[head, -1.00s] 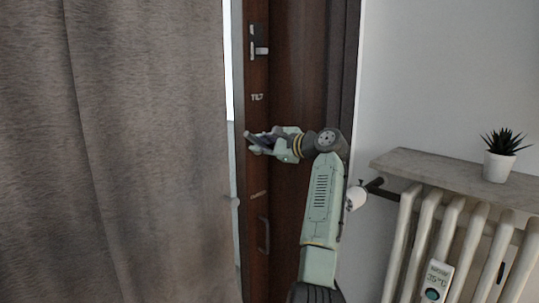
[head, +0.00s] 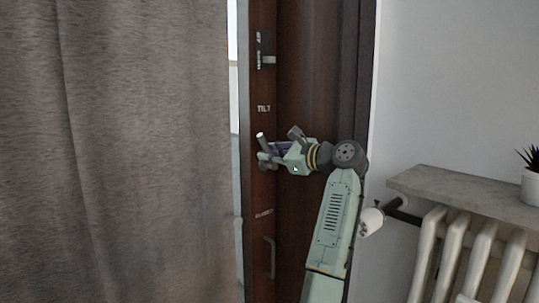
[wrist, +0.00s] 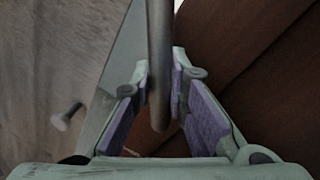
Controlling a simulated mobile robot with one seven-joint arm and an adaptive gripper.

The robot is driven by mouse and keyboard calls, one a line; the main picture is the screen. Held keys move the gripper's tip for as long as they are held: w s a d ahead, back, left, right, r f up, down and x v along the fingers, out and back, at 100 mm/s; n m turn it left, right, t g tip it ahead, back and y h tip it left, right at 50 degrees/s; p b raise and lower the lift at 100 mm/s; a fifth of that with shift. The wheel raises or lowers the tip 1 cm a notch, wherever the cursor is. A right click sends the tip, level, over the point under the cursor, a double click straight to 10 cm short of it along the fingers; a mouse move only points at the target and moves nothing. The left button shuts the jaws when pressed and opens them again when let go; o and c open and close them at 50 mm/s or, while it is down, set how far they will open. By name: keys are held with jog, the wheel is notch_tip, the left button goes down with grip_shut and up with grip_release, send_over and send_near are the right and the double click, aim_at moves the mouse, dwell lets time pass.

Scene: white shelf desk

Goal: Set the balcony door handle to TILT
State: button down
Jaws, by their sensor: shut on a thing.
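The dark brown balcony door (head: 312,80) stands at the centre of the head view. A TILT label (head: 264,108) is on its edge strip, with another label, apparently CLOSED (head: 264,212), lower down. My gripper (head: 265,148) is at the strip between these labels, just below TILT. In the wrist view, the grey metal bar of the door handle (wrist: 160,60) runs down between the purple pads of my gripper (wrist: 162,100), and its rounded end shows there. My gripper is shut on this bar. In the head view the gripper hides most of the handle, so its exact angle is unclear.
A grey-brown curtain (head: 120,150) hangs close left of the door. A lock fitting (head: 265,50) sits above TILT and a pull handle (head: 270,257) below. At right are a stone shelf (head: 450,190), a radiator (head: 480,255) and its valve (head: 371,221).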

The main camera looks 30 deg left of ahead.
jog(key=c, duration=1.6)
grip_release()
jog(key=shift+o, duration=0.2)
jog(key=v, duration=1.2)
jog(key=shift+c, duration=0.4)
